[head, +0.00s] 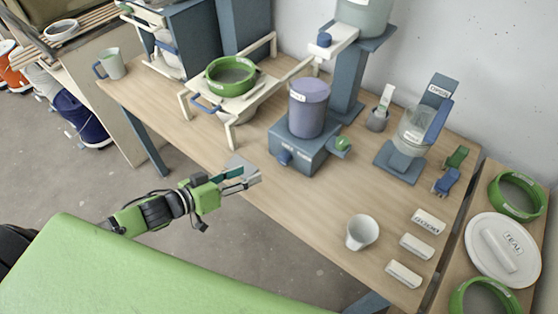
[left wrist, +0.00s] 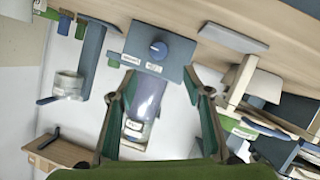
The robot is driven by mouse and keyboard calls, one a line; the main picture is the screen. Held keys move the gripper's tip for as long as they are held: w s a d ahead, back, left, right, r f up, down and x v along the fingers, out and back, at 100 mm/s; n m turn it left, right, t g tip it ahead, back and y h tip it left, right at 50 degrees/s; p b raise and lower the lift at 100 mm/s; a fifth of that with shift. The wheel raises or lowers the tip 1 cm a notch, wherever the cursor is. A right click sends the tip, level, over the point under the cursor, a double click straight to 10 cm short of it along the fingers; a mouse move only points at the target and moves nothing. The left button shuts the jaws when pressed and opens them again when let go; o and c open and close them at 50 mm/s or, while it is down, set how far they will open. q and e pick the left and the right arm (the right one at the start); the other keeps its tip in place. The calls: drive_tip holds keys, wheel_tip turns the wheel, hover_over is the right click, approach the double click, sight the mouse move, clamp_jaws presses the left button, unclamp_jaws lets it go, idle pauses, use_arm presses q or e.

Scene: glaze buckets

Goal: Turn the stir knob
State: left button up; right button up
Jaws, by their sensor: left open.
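The stir knob is a round blue knob (head: 284,157) on the front of a blue-grey stirrer base (head: 300,150). A purple-grey bucket (head: 309,108) stands on that base. My left gripper (head: 250,174) is open and empty, in front of the base and to the left of the knob in the head view, apart from it. In the left wrist view the blue knob (left wrist: 158,50) shows beyond the open left gripper (left wrist: 160,82), beside a small white label on the base face. My right gripper is not in view.
A green knob (head: 342,143) sits on the base's right side. A white cup (head: 362,231) and several label blocks stand to the right. A rack with a green ring sieve (head: 231,75) stands to the left. The table front edge between gripper and cup is clear.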

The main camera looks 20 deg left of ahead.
sight(281, 161)
use_arm(q)
drive_tip(key=p+x, duration=0.1)
drive_tip(key=x, duration=1.2)
drive_tip(key=shift+w+d, duration=0.2)
drive_tip(key=shift+w, duration=0.15)
drive_tip(key=c, duration=1.1)
